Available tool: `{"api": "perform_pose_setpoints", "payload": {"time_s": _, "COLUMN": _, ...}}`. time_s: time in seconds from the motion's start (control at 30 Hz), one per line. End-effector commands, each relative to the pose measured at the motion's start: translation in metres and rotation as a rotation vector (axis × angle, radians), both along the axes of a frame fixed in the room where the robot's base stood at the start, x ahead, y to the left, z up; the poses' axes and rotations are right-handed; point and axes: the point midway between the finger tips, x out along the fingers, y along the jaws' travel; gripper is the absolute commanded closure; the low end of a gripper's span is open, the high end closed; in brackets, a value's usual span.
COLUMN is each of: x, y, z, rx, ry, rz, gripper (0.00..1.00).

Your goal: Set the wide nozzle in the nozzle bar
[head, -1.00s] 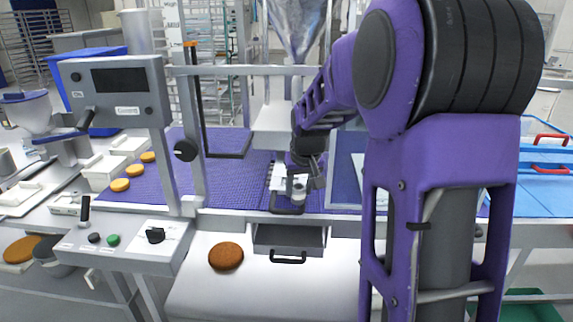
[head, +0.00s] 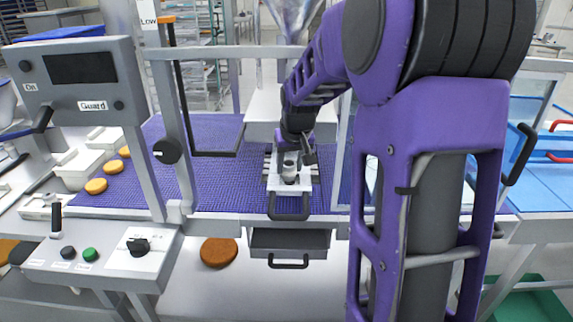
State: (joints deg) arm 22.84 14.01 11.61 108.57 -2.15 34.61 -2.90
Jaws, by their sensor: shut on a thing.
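My gripper (head: 290,160) is at the middle of the machine, above the purple belt, pointing down. It is shut on a small grey metal cylinder, which looks like the wide nozzle (head: 289,174). The nozzle stands over a pale plate with a dark front handle, which looks like the nozzle bar (head: 287,188). I cannot tell whether the nozzle is seated in the bar or just above it. The fingers are small and partly hidden by the wrist.
A steel hopper (head: 293,18) hangs above. A control panel (head: 84,82) and a guard frame with a black handle (head: 213,153) stand left. An open grey drawer (head: 289,241) is below the belt. Round brown cakes lie at left, and one brown disc (head: 219,252) lies in front.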

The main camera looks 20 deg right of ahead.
Motion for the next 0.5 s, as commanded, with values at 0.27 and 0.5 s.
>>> {"api": "perform_pose_setpoints", "payload": {"time_s": 0.27, "x": -0.0037, "y": 0.0002, "z": -0.0083, "rx": 0.003, "ry": 0.012, "rz": 0.000, "gripper": 1.00}}
{"api": "perform_pose_setpoints", "payload": {"time_s": 0.5, "x": -0.0034, "y": 0.0001, "z": -0.0116, "rx": 0.002, "ry": 0.010, "rz": 0.000, "gripper": 0.40}}
